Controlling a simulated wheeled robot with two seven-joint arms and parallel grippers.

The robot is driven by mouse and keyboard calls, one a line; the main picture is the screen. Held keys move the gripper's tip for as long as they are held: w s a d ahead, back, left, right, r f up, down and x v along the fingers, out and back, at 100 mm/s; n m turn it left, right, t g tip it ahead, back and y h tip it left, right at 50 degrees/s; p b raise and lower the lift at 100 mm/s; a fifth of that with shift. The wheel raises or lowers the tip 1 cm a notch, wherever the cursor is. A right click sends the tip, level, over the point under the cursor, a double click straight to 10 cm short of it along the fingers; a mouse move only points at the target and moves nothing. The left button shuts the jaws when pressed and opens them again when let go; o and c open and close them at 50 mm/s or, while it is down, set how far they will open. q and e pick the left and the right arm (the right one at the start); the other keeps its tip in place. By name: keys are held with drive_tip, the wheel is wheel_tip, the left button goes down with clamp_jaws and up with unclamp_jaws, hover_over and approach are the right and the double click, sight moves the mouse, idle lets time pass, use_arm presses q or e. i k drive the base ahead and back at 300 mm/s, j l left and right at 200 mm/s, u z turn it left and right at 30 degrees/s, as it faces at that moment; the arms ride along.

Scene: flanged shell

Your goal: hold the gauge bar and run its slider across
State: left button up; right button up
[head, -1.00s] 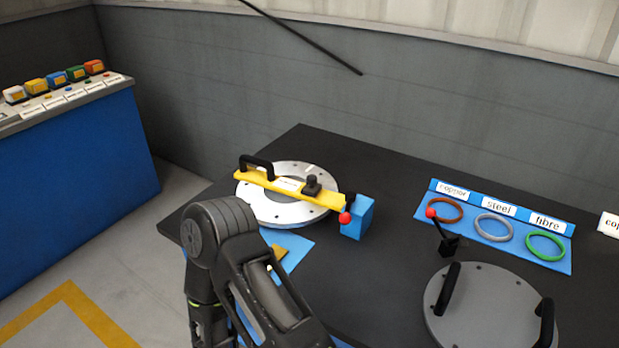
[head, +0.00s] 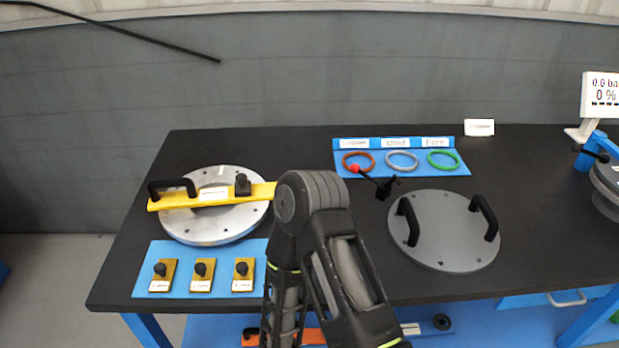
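The yellow gauge bar (head: 172,202) lies across the pale round flange (head: 204,231) at the left of the table. It has a black arched handle (head: 172,186) near its left end and a white label in the middle. Its dark slider (head: 242,184) sits right of the label, over the right part of the flange. My dark arm hides the bar's right end. Neither gripper shows in the head view; only arm links rise from the bottom centre, and I cannot tell which arm they belong to.
A blue mat (head: 147,256) with several small knobbed yellow blocks lies in front of the flange. A grey lid (head: 445,240) with two black handles, a red-knobbed lever (head: 376,182) and a blue ring tray (head: 400,168) stand right. A display (head: 601,95) is far right.

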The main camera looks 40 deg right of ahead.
sight(242, 187)
drive_tip(key=i+j+z, duration=0.1)
drive_tip(key=j+z, duration=0.3)
drive_tip(key=i+j+z, duration=0.1)
drive_tip(key=j+z, duration=0.7)
